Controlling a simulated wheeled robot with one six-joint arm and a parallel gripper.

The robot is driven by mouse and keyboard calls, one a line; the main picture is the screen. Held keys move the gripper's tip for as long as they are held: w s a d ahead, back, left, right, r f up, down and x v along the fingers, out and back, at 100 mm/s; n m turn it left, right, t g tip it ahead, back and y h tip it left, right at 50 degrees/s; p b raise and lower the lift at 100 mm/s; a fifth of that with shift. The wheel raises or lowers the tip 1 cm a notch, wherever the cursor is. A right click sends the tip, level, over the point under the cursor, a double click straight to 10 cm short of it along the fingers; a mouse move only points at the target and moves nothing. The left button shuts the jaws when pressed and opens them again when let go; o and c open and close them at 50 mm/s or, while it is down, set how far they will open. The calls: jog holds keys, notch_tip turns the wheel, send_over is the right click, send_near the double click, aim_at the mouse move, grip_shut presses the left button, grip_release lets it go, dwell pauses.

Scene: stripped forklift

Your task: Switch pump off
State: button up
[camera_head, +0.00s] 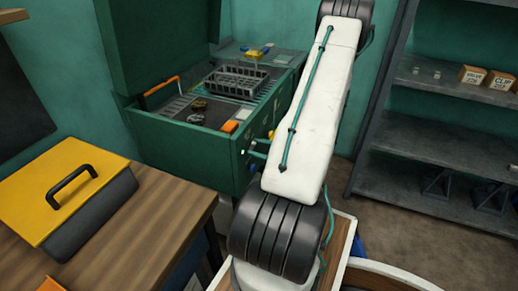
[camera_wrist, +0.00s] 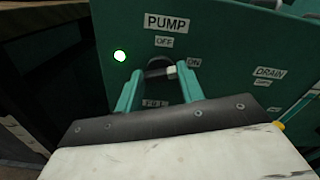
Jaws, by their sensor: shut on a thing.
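The pump switch (camera_wrist: 158,72) is a dark round knob on the green panel, under a PUMP label (camera_wrist: 166,22). An OFF mark (camera_wrist: 164,41) is above it and an ON mark (camera_wrist: 194,62) is to its right. Its pale pointer points right, toward ON. My gripper (camera_wrist: 160,68) has its two teal fingers on either side of the knob and is shut on it. In the head view the fingers (camera_head: 258,149) reach the front of the green washer cabinet (camera_head: 185,150); the knob cannot be made out there. A lamp (camera_wrist: 119,56) glows green left of the knob.
A DRAIN label (camera_wrist: 269,72) is to the right on the same panel. The cabinet's open basin holds a wire basket (camera_head: 237,80) and small parts. A wooden bench (camera_head: 150,222) with a yellow-lidded box (camera_head: 65,190) stands at left; grey shelves (camera_head: 440,135) stand at right.

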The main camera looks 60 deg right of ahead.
jog(key=n, duration=0.3)
jog(key=shift+n, duration=0.3)
jog(key=n, duration=0.3)
jog(key=shift+a+f+n, duration=0.1)
jog(key=shift+n, duration=0.3)
jog(key=n, duration=0.6)
jog(key=shift+f, duration=0.15)
jog(key=shift+n, duration=0.4)
jog(key=o, duration=1)
